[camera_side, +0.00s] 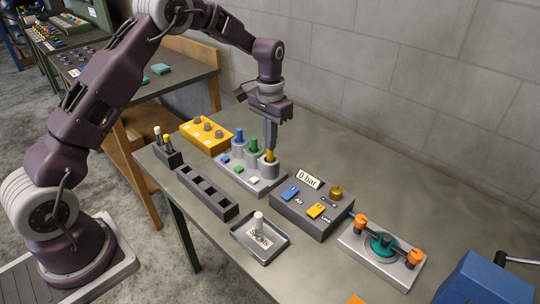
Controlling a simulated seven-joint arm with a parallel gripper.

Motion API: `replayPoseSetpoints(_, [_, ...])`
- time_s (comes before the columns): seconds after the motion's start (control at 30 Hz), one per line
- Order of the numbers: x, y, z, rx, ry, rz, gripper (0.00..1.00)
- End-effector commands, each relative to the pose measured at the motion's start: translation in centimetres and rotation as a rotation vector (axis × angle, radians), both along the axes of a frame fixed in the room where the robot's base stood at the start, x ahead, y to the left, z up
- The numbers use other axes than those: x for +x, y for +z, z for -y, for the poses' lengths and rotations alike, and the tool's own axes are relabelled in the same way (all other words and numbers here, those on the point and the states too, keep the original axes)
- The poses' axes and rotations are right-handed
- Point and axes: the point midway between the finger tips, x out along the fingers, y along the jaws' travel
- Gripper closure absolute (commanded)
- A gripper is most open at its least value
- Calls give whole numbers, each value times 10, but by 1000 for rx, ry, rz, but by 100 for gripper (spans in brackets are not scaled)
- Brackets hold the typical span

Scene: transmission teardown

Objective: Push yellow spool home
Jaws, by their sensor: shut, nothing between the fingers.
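The yellow spool (270,156) stands upright in the rightmost grey cylinder (269,169) of the valve block, with its top showing above the rim. My gripper (271,148) is shut and points straight down over it, with the fingertips at or just above its top. I cannot tell whether they touch. A blue spool (239,135) and a green spool (255,145) stand in the two cylinders to the left. The block's light base (247,179) carries small blue, green and white tabs.
A yellow block with knobs (206,133) stands behind left. A dark slotted rack (207,192) lies in front. A tray with a white cylinder (259,222), a grey control box marked 0 bar (311,211) and a fixture with orange clamps (382,255) fill the right. Bare table lies behind the box.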

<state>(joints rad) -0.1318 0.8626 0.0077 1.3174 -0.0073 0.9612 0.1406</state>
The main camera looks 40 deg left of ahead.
Motion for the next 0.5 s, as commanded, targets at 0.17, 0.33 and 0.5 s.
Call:
replayPoseSetpoints(0.17, [0, -1, 0, 0, 0, -2, 100])
replayPoseSetpoints(0.33, [0, 11, 0, 0, 0, 0, 100])
replayPoseSetpoints(0.5, [0, 29, 0, 1, 0, 1, 100])
